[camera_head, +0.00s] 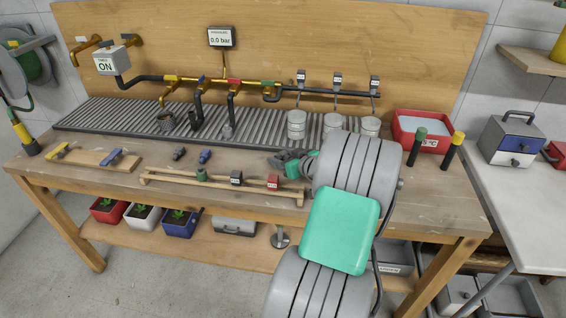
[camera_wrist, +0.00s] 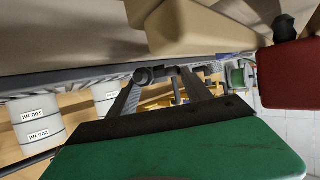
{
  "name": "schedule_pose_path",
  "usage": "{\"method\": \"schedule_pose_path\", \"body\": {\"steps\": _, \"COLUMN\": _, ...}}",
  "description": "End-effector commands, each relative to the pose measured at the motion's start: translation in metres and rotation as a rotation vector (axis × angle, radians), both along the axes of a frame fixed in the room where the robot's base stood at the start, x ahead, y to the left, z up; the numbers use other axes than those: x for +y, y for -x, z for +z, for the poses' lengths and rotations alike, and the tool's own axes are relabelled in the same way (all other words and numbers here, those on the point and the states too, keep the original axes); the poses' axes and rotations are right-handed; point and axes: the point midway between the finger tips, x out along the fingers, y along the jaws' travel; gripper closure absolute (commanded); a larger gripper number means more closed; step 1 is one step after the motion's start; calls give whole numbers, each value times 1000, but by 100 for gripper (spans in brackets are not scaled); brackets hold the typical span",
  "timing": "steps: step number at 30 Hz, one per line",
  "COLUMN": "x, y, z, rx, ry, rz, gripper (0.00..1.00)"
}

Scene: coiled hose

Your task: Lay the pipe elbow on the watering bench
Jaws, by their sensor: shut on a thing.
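My gripper (camera_head: 280,159) is shut low over the middle of the watering bench (camera_head: 425,190), just behind the wooden rail. In the wrist view my gripper (camera_wrist: 160,76) has its fingertips closed on a small dark pipe elbow (camera_wrist: 147,75). The elbow is small and partly covered by the fingers. I cannot tell whether it touches the bench. My arm hides part of the bench to the right.
A wooden rail (camera_head: 225,187) with small coloured pieces lies in front of my gripper. A dark fitting (camera_head: 179,153) and a blue fitting (camera_head: 205,156) lie to the left. Grey cans (camera_head: 297,124) stand behind, on the slatted grate (camera_head: 100,117). A red tray (camera_head: 422,132) sits at the right.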

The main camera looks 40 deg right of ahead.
Motion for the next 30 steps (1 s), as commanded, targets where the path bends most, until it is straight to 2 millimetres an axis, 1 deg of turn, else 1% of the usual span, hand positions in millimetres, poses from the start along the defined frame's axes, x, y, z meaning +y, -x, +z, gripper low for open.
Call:
{"method": "schedule_pose_path", "body": {"steps": 1, "x": 1, "y": 1, "z": -11, "rx": 4, "ry": -7, "rz": 0, "gripper": 87}}
{"method": "schedule_pose_path", "body": {"steps": 3, "x": 0, "y": 1, "z": -19, "rx": 2, "ry": -3, "rz": -1, "gripper": 87}}
{"method": "schedule_pose_path", "body": {"steps": 10, "x": 0, "y": 1, "z": -21, "rx": 1, "ry": -1, "rz": -1, "gripper": 87}}
{"method": "schedule_pose_path", "body": {"steps": 13, "x": 0, "y": 1, "z": -25, "rx": 1, "ry": -1, "rz": -1, "gripper": 87}}
{"method": "schedule_pose_path", "body": {"steps": 14, "x": 0, "y": 1, "z": -24, "rx": 1, "ry": -1, "rz": -1, "gripper": 42}}
{"method": "schedule_pose_path", "body": {"steps": 21, "x": 0, "y": 1, "z": -23, "rx": 2, "ry": -2, "rz": -1, "gripper": 22}}
{"method": "schedule_pose_path", "body": {"steps": 22, "x": 0, "y": 1, "z": -23, "rx": 2, "ry": -1, "rz": 0, "gripper": 21}}
{"method": "schedule_pose_path", "body": {"steps": 28, "x": 0, "y": 1, "z": -23, "rx": 2, "ry": -2, "rz": -1, "gripper": 21}}
{"method": "schedule_pose_path", "body": {"steps": 30, "x": 0, "y": 1, "z": -20, "rx": 1, "ry": -2, "rz": -1, "gripper": 21}}
